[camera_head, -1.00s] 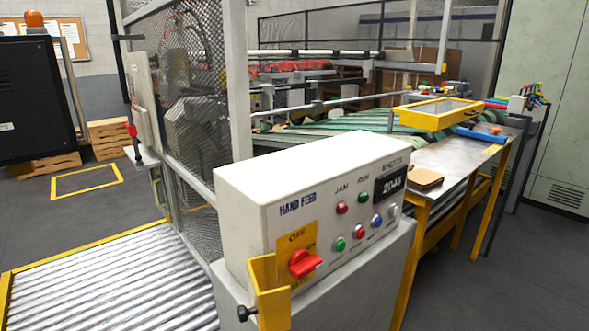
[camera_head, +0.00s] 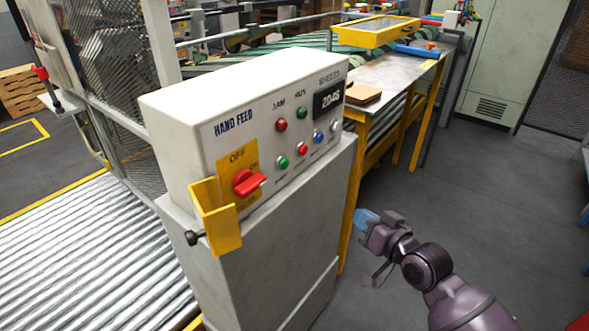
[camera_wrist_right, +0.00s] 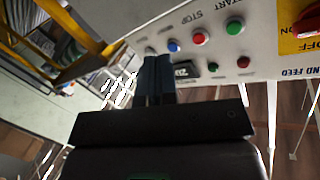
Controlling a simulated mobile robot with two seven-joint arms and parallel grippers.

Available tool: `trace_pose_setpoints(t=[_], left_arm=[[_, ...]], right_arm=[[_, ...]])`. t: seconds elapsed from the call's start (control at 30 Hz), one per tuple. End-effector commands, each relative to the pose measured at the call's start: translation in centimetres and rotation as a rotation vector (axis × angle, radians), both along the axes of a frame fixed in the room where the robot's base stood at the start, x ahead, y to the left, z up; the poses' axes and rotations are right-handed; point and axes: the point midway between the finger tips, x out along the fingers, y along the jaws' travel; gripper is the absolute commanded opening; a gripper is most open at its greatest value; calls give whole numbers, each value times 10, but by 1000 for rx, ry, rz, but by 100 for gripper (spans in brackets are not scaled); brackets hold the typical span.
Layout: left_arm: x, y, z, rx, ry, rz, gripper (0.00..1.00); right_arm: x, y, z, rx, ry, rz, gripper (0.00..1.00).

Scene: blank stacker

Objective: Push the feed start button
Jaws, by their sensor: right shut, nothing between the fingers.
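The white HAND FEED control box (camera_head: 170,108) stands on a grey cabinet in the head view. Its lower row holds a green start button (camera_head: 283,162), a red stop button (camera_head: 302,149), a blue button (camera_head: 318,137) and a pale button. In the right wrist view the panel appears upside down, with the green start button (camera_wrist_right: 234,25) to the right of the red stop button (camera_wrist_right: 199,39). My right gripper (camera_head: 365,218) is shut and empty, to the right of the cabinet and lower than the buttons. Its closed fingers (camera_wrist_right: 157,62) touch no button. My left gripper is out of view.
A red rotary switch (camera_head: 248,182) and a yellow bracket (camera_head: 222,228) project from the panel's left part. JAM (camera_head: 281,125) and RUN (camera_head: 302,112) lamps sit above the buttons. A metal table (camera_head: 395,80) stands behind. Grey floor is clear at the right.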

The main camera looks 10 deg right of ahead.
Motion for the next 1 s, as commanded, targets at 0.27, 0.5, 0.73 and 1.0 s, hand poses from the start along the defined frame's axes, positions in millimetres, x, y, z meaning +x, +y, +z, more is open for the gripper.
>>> trace_pose_setpoints(t=[0.27,0.5,0.73,1.0], left_arm=[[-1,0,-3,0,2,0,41],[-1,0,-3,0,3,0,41],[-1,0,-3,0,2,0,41],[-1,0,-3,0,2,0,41]], right_arm=[[15,14,50,364,62,103,0],[9,27,73,710,209,190,0],[-1,39,81,1003,375,242,0],[-2,40,80,1090,432,236,0]])
